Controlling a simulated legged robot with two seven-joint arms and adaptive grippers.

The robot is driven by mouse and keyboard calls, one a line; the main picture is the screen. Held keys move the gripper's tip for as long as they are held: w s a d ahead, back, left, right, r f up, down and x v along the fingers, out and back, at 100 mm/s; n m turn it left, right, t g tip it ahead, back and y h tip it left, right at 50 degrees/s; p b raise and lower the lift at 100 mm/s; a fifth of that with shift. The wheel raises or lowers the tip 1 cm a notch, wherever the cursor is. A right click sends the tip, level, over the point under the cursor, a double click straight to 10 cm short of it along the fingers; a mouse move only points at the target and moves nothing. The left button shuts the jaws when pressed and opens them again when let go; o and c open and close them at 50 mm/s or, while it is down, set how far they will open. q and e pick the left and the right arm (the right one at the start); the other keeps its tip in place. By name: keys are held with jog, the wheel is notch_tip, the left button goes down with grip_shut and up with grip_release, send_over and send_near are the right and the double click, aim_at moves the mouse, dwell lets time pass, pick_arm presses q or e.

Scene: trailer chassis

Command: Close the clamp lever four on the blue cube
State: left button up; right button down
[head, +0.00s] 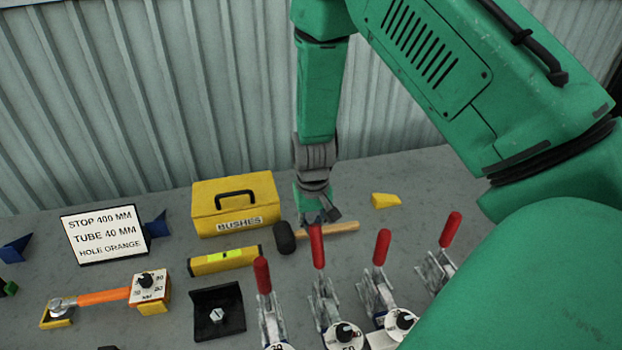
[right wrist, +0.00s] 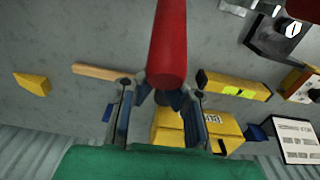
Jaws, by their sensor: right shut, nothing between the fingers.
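Several toggle clamps with red lever handles stand in a row at the bottom of the head view. The handles are the leftmost (head: 262,274), the second (head: 317,246), the third (head: 381,247) and the rightmost (head: 451,229), all pointing up. I cannot tell which is lever four, and I cannot make out a blue cube. My right gripper (head: 320,215) is shut and empty, just behind the second handle's tip. In the right wrist view a red handle (right wrist: 170,40) reaches in front of my right gripper (right wrist: 160,98); contact is unclear. My left gripper is not in view.
A yellow BUSHES box (head: 234,205), a hammer (head: 335,229), a yellow level (head: 225,260) and a yellow wedge (head: 385,200) lie around the gripper. A sign (head: 104,234), an orange-handled tool (head: 104,297) and a black bracket (head: 232,320) are at left. A corrugated wall stands behind.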

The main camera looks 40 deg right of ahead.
aim_at(317, 233)
jog(key=shift+s+a+r+p, duration=0.2)
jog(key=shift+s+p, duration=0.1)
jog(key=shift+s, duration=0.15)
jog(key=shift+s+a+r+p, duration=0.2)
jog(key=shift+s+p, duration=0.05)
jog(key=shift+s, duration=0.15)
jog(key=shift+s+a+r, duration=0.2)
jog(key=shift+s+a, duration=0.2)
jog(key=shift+s, duration=0.35)
jog(key=shift+s+a+r, duration=0.1)
jog(key=shift+s+a, duration=0.35)
jog(key=shift+s, duration=0.3)
notch_tip(317, 233, up, 8)
dwell(0.4)
